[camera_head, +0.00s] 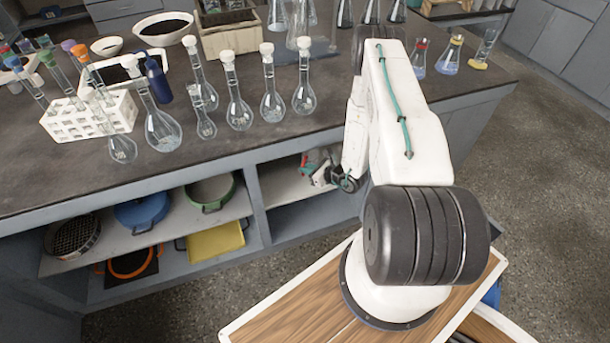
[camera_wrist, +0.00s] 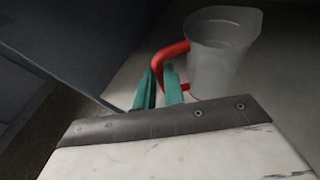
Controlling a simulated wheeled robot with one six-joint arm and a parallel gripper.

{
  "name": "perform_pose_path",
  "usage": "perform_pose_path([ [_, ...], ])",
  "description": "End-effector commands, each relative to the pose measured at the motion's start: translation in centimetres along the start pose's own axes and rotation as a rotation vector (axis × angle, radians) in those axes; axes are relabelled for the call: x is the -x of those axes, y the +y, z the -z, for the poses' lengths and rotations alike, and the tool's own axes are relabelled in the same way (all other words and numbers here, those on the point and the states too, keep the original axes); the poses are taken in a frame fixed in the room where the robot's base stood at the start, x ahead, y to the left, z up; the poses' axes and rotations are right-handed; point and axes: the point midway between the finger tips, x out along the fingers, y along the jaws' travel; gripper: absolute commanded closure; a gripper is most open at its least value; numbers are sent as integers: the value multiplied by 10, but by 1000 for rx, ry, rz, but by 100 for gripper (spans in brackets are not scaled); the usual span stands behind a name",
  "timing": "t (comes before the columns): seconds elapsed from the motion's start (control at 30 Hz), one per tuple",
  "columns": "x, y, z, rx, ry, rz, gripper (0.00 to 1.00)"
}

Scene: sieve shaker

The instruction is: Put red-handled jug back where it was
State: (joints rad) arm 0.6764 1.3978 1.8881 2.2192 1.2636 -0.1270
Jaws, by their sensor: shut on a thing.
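The red-handled jug (camera_wrist: 222,50) is a clear, greyish vessel with a red handle (camera_wrist: 170,52), at the upper middle of the wrist view. My gripper (camera_wrist: 160,86) has teal fingers shut on the handle, with the jug body just right of them. In the head view, my gripper (camera_head: 312,163) is low, inside the right open compartment under the bench top. A bit of red shows there beside the teal fingers, but the jug's body is hard to make out. The jug is over a pale shelf surface (camera_wrist: 265,85); I cannot tell whether its base touches it.
The bench top (camera_head: 250,150) overhangs the compartment, and a divider (camera_head: 256,205) stands left of it. The left shelves hold a blue pot (camera_head: 142,211), a green pot (camera_head: 210,192) and a yellow tray (camera_head: 216,241). Several flasks stand on the bench top.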

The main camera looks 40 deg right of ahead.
Motion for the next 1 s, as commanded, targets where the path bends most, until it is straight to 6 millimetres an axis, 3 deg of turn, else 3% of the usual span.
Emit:
perform_pose_path([
  [0.07, -6, 4, -2, 2, -1, -3, 100],
  [0.33, -19, 4, 30, 0, 0, -2, 100],
  [0.7, -20, 3, 33, 1, -1, -1, 100],
  [0.8, -20, 3, 33, 1, 0, -1, 67],
  [1.0, -20, 3, 33, 1, 0, -1, 67],
])
